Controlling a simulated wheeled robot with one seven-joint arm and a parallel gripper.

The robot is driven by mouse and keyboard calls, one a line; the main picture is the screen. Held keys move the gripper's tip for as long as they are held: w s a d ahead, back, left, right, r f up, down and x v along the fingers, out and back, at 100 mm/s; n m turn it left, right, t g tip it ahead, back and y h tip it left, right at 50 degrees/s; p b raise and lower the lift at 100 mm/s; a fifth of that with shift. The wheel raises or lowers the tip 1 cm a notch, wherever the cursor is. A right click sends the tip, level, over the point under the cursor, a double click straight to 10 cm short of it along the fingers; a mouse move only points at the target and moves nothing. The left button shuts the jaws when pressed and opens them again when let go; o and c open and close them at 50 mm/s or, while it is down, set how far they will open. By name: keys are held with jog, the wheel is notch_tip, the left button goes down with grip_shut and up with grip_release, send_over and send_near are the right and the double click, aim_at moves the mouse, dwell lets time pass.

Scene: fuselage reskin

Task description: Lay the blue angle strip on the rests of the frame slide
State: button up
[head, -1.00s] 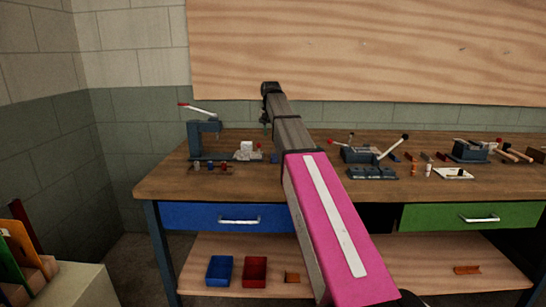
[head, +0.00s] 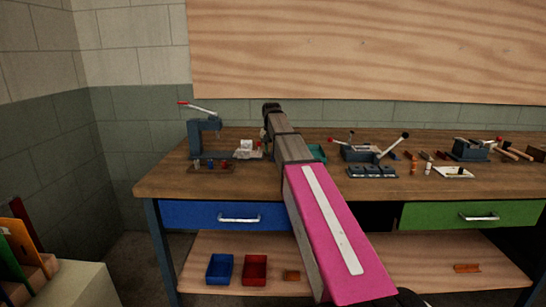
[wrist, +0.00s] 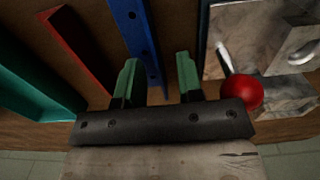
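The blue angle strip (wrist: 133,32) shows in the wrist view as a long blue piece with dark holes, lying at the top middle. My gripper (wrist: 156,72) is open, its two green fingers apart on either side of the strip's near part. I see no firm contact between fingers and strip. In the head view my arm hides the strip and most of my gripper, which is low over the bench left of middle. I cannot tell the frame slide for sure; a blue-grey fixture with levers (head: 363,153) stands right of my arm.
A red ball knob (wrist: 241,92) on a lever stands close to the right finger, beside a grey metal block (wrist: 243,30). A press (head: 203,138) stands on the bench's left.

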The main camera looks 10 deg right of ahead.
grip_shut()
jog(key=shift+r, duration=0.1)
